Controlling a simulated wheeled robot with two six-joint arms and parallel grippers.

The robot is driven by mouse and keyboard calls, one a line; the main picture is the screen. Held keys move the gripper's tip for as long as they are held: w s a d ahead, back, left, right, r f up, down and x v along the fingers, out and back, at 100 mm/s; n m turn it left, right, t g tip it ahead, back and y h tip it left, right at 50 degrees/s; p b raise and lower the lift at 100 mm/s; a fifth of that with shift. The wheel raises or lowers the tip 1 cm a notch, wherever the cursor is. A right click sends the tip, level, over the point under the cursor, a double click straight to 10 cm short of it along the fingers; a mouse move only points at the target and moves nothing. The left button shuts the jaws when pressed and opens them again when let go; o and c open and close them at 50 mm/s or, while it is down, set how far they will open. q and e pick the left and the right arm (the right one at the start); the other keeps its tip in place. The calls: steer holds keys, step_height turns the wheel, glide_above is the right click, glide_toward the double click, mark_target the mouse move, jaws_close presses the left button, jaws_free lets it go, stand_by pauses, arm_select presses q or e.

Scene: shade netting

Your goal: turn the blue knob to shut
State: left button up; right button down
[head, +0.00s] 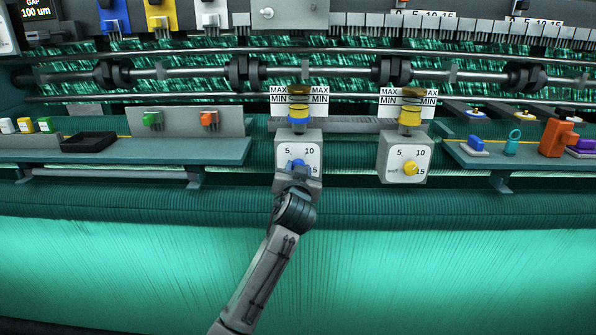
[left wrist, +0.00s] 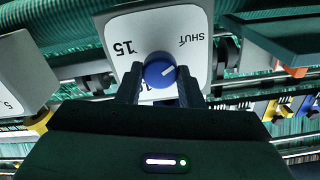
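The blue knob (left wrist: 160,70) sits on a white dial plate (head: 311,155) marked 5, 10, 15 and SHUT. In the left wrist view the dial is upside down, and the knob's white pointer line points right and slightly up, close to the direction of the SHUT label (left wrist: 190,40). My left gripper (left wrist: 159,85) has one finger on each side of the knob, close against it, and looks shut on it. In the head view the left gripper (head: 298,168) covers the lower part of the dial and much of the knob (head: 297,163). My right gripper is out of view.
A similar dial box with a yellow knob (head: 411,169) stands to the right. A left shelf (head: 120,153) holds a black tray (head: 88,142) and small coloured pieces. A right shelf (head: 490,158) holds an orange block (head: 558,138). Green netting (head: 450,270) spreads below.

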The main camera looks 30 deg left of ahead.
arm_select(q)
steer(key=o, duration=0.4)
steer(key=shift+o, duration=0.2)
steer(key=b+v, duration=0.1)
steer(key=v, duration=0.9)
steer(key=shift+s+d+b, duration=0.3)
steer(key=shift+b, duration=0.1)
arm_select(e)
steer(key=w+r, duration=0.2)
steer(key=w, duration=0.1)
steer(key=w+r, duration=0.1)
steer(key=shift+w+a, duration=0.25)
arm_select(q)
steer(key=shift+f, duration=0.1)
